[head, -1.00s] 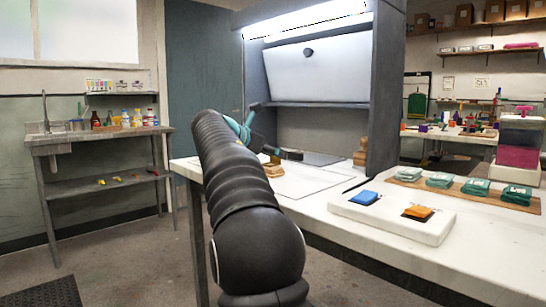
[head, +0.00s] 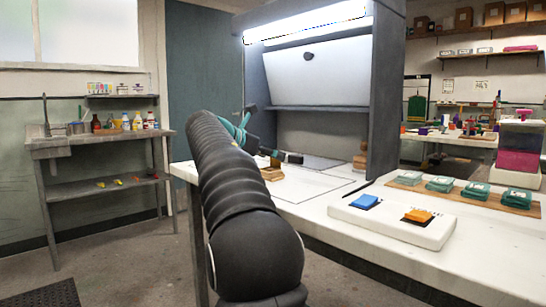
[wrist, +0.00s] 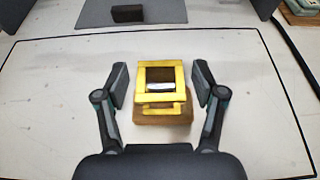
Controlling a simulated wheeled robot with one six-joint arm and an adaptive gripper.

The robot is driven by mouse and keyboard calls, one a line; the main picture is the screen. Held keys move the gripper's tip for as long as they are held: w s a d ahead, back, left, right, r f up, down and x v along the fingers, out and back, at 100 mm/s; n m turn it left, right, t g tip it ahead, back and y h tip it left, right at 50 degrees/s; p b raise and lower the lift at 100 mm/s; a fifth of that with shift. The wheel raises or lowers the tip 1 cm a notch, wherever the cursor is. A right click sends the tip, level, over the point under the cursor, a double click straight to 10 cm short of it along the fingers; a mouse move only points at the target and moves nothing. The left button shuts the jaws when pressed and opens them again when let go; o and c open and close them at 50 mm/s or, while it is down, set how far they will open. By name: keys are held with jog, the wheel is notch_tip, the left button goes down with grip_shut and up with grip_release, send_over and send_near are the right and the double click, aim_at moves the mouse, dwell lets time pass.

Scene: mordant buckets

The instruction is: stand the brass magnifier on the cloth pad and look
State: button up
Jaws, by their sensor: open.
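The brass magnifier (wrist: 160,99), a yellow square folding frame with a small lens-like pane, rests on a brown wooden block (wrist: 162,117) in the wrist view. My gripper (wrist: 160,85) is open, with one finger on each side of the magnifier and a visible gap on both sides. In the head view my gripper (head: 280,158) is over the bench beside the wooden block (head: 272,174), and my arm hides part of this area. A grey flat pad (wrist: 185,12) lies beyond the magnifier with a dark block (wrist: 127,13) on it; I cannot tell if it is cloth.
A grey hood wall (head: 385,90) rises to the right of the work area. Several green packs lie on a brown board (head: 408,186). The white bench around the block is clear.

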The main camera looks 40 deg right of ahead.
jog(key=p+v, duration=0.1)
jog(key=v, duration=0.9)
jog(key=shift+a, duration=0.25)
jog(key=s+a+f+m+t+y, duration=0.2)
jog(key=s+a+f+m+y, duration=0.4)
jog(key=s+a+f+m, duration=0.3)
jog(key=s+a+f+m+t+y, duration=0.2)
jog(key=s+a+f+m+y, duration=0.5)
jog(key=s+a+f, duration=1)
jog(key=s+f+m, duration=0.2)
jog(key=s+f, duration=0.1)
jog(key=f, duration=0.3)
jog(key=shift+s+a+f+m+t, duration=0.25)
jog(key=shift+s+a+m+t, duration=0.05)
jog(key=shift+a+m, duration=0.1)
